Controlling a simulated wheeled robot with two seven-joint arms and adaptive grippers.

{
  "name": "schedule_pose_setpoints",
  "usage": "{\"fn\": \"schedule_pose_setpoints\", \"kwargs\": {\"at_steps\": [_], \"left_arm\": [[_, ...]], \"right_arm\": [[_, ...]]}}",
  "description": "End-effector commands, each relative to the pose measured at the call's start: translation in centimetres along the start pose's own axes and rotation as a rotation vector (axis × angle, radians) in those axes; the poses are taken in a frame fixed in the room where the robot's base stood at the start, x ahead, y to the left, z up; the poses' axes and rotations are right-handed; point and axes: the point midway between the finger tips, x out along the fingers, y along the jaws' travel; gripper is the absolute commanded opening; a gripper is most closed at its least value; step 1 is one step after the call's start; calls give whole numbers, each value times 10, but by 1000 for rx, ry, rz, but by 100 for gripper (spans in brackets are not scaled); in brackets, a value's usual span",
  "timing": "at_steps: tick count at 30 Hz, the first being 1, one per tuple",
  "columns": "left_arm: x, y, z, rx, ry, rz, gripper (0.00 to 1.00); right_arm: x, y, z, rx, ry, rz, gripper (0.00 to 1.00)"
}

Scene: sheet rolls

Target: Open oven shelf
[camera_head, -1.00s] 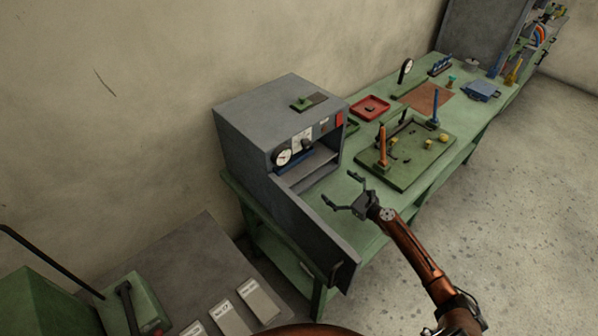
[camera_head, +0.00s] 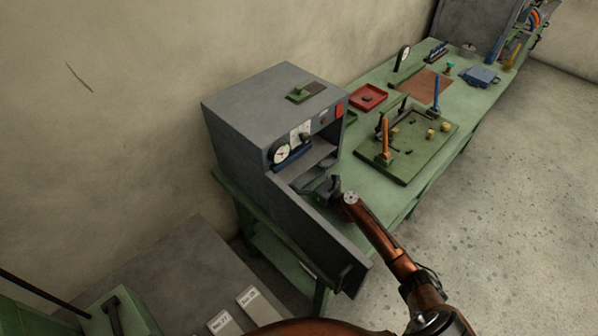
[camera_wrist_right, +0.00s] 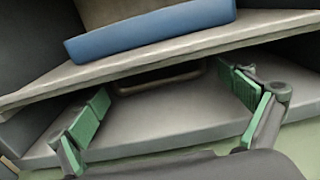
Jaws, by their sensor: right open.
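The oven (camera_head: 235,130) is a grey box on the left end of the green bench, with dials on its front. Its door (camera_head: 325,240) stands open toward the front. A grey shelf (camera_head: 308,158) shows inside, with a blue-edged object (camera_head: 292,160) at its left. In the right wrist view, the shelf (camera_wrist_right: 190,45) carries the blue-edged object (camera_wrist_right: 150,30). A thin handle loop (camera_wrist_right: 160,82) sits under the shelf's edge. My right gripper (camera_head: 325,186) is at the oven's mouth; its green-padded fingers (camera_wrist_right: 165,108) are spread either side of the handle, apart from it. My left gripper is out of view.
On the bench right of the oven are a green tray (camera_head: 400,172) with upright orange and blue tools and a red tray (camera_head: 368,102). A green block (camera_head: 300,95) lies on the oven's top. The floor to the right is clear.

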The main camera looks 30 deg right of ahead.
Motion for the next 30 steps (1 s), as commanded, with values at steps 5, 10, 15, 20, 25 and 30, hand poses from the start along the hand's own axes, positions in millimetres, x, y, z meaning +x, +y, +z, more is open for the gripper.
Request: {"fn": "schedule_pose_setpoints", "kwargs": {"at_steps": [5, 10, 15, 20, 25, 30], "left_arm": [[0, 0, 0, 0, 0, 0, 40], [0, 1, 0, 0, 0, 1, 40], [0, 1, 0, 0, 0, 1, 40], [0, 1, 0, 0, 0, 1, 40], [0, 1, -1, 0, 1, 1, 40], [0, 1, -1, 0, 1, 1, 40]], "right_arm": [[4, 1, 0, 0, 0, 1, 96], [4, 1, 0, 0, 0, 2, 94], [5, 1, 0, 0, 0, 2, 82], [5, 1, 0, 0, 0, 2, 71], [4, 1, 0, 0, -1, 1, 60], [4, 1, 1, 0, -1, 1, 48]]}}
